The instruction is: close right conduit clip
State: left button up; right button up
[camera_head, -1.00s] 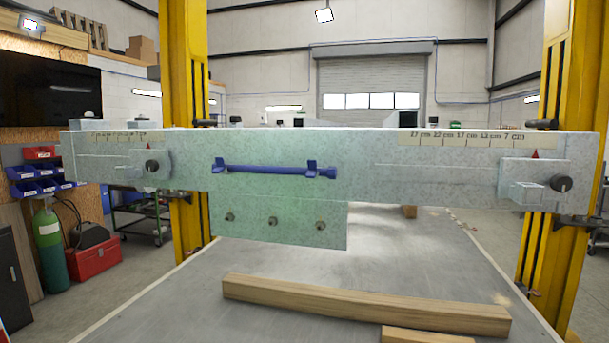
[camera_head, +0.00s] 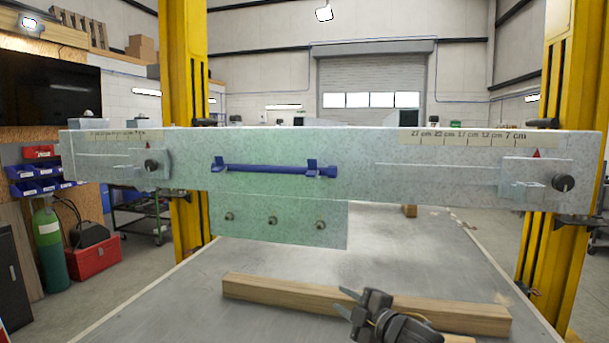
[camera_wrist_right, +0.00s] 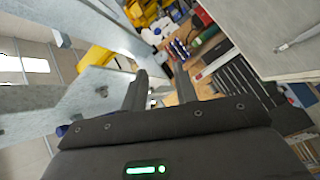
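The blue conduit (camera_head: 265,169) runs level along the front of the grey metal beam. The right conduit clip (camera_head: 312,167) is a blue clip near the conduit's right end, with a flap standing up above it. The left clip (camera_head: 218,164) at the other end looks similar. My right gripper (camera_head: 342,301) is low in the head view, below and right of the right clip and well apart from it. In the right wrist view its two dark fingers (camera_wrist_right: 161,72) are spread with nothing between them. My left gripper is not in view.
A metal plate (camera_head: 280,235) with several bolts hangs below the beam. Wooden bars (camera_head: 270,292) lie on the grey table (camera_head: 190,300) under my right gripper. Dark knobs (camera_head: 563,183) stick out at the beam's ends. Yellow posts (camera_head: 180,75) stand on both sides.

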notch_tip(320, 180, up, 15)
jog(key=w+a+n+y, duration=0.1)
jog(key=n+y, duration=0.2)
jog(key=n, duration=0.3)
jog(key=n+g+y, duration=0.2)
jog(key=n+y, duration=0.1)
jog(key=n, duration=0.3)
send_near(306, 174)
jog(key=w, duration=0.2)
jog(key=p+x, duration=0.4)
jog(key=x, duration=0.4)
jog(key=shift+a+r+p, duration=0.25)
jog(key=shift+a+p, duration=0.15)
jog(key=shift+w+a+f, duration=0.1)
jog(key=shift+w+a, duration=0.35)
jog(key=shift+a, duration=0.1)
grip_shut()
